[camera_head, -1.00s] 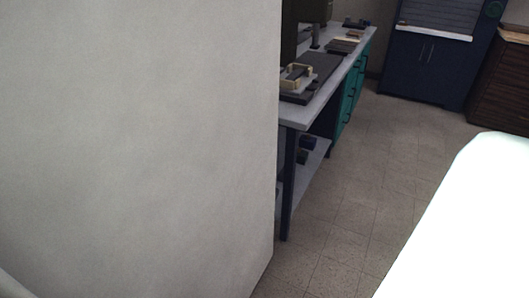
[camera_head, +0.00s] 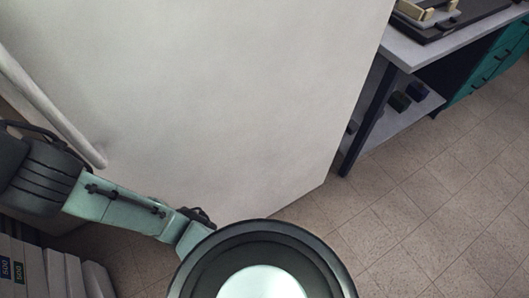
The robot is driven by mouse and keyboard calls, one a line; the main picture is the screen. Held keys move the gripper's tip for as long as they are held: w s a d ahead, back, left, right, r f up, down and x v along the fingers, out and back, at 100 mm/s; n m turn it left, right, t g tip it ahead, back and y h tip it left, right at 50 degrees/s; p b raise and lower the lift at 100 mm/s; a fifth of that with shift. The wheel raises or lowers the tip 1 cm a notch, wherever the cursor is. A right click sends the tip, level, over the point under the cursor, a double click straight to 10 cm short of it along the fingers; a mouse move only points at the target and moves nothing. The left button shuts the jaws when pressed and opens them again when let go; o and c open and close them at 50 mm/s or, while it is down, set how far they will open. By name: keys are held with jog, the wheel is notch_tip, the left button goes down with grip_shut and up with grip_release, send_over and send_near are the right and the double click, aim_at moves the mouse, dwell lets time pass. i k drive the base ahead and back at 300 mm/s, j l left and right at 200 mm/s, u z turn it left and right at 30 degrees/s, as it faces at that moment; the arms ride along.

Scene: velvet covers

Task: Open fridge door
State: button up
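A large off-white panel, which looks like the fridge front (camera_head: 225,95), fills the upper left and middle of the head view. A pale bar handle (camera_head: 58,112) runs slantwise near its left side, its lower end bending into the panel. My arm's black and teal links cross the lower left, in front of the panel and below the handle in the picture. My gripper's fingers cannot be made out, so its contact with the handle cannot be told. No clear door gap shows.
A workbench (camera_head: 440,50) with a light top and a lower shelf (camera_head: 400,115) stands right of the panel. White boxes marked 500 (camera_head: 25,270) stand at the lower left. Tiled floor (camera_head: 430,210) is free at the lower right.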

aim_at(235, 111)
jog(key=k+j+z, duration=0.15)
jog(key=k+z, duration=0.2)
jog(key=k, duration=0.15)
jog(key=k+z, duration=0.3)
jog(key=k, duration=0.2)
